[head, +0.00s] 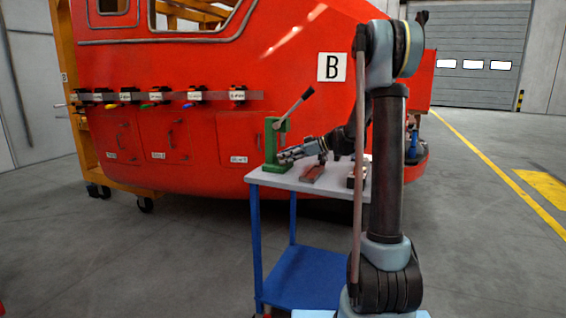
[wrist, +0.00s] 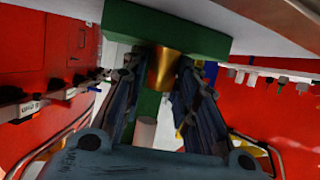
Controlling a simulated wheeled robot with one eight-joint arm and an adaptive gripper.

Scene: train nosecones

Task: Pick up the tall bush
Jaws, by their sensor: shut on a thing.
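A brass-coloured cylinder, which looks like the tall bush (wrist: 163,68), is between the two fingers of my gripper (wrist: 160,75) in the wrist view. My gripper is shut on it. Its far end is against or close to a green plate of the hand press; I cannot tell if they touch. In the head view my gripper (head: 287,156) reaches left, low over the cart top, right beside the green press (head: 270,148). The bush cannot be made out there.
The press has a raised lever (head: 295,106). The cart (head: 262,180) has a grey top and blue frame. A reddish block (head: 312,173) and a dark item (head: 355,176) lie on its top. The red train nose (head: 220,70) stands close behind. Floor at left is clear.

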